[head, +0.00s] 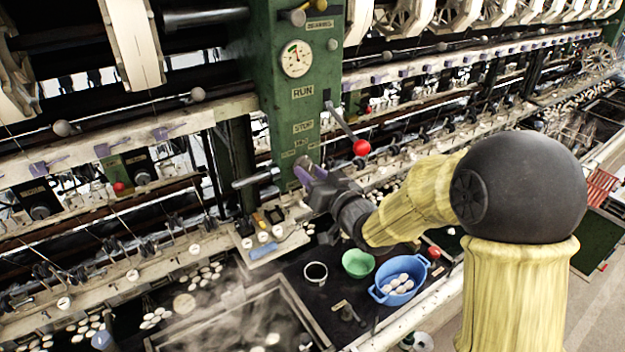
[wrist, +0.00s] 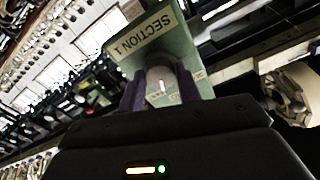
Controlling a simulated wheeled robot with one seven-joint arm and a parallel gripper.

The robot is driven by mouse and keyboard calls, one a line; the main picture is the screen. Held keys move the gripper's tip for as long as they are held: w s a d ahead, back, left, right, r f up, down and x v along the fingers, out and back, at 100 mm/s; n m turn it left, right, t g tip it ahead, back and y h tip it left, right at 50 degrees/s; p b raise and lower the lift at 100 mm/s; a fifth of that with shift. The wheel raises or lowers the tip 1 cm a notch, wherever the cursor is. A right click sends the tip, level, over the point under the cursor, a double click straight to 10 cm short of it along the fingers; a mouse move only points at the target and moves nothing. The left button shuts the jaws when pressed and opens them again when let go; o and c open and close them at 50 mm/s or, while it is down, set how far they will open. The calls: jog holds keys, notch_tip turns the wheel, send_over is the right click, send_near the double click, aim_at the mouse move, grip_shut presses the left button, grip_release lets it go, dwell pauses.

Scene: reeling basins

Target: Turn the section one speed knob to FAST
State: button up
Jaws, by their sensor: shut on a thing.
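The section one speed knob (wrist: 162,84) is a pale round knob with a white pointer line, on a green panel (wrist: 150,50) marked SECTION 1 in the wrist view. The panel appears tilted and its lettering upside down there. My gripper (head: 308,172) is at the green column's lower part in the head view. In the wrist view its two purple fingers stand on either side of the knob and are shut on it. The pointer line runs roughly up and down in that picture. Small lettering beside the knob is partly hidden; I cannot read FAST. The knob is hidden in the head view.
A lever with a red ball (head: 361,147) stands out from the green column (head: 297,110), just right of my gripper. Below are a green bowl (head: 357,263), a blue basin (head: 400,281) with white cocoons, a dark cup (head: 316,273) and a steaming basin (head: 232,322).

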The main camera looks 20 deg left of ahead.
jog(key=m+b, duration=0.1)
jog(key=m, duration=0.4)
jog(key=shift+m, duration=0.3)
dwell(0.4)
jog(key=o, duration=1)
jog(key=shift+c, duration=0.2)
jog(key=shift+s+d, duration=0.1)
jog(key=b+v, duration=0.5)
jog(key=v, duration=1.2)
